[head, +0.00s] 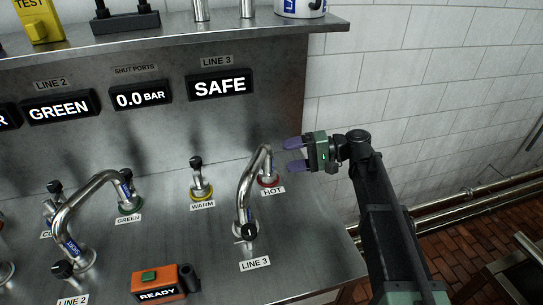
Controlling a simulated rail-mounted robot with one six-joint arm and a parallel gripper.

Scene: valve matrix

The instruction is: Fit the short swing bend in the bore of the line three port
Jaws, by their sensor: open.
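A chrome swing bend (246,185), apparently the short one, stands on the steel bench in the head view. Its near end is at the line three port (248,232), behind the LINE 3 label, and its far end comes down at the red-ringed HOT port (268,181). I cannot tell how deep either end sits. My gripper (294,155) is open and empty, with its purple fingers pointing left. It appears just right of the bend's upper far end, with a visible gap between them.
The yellow-ringed WARM port (201,191) stands uncovered by a bend. An orange READY box (158,283) sits at the front.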

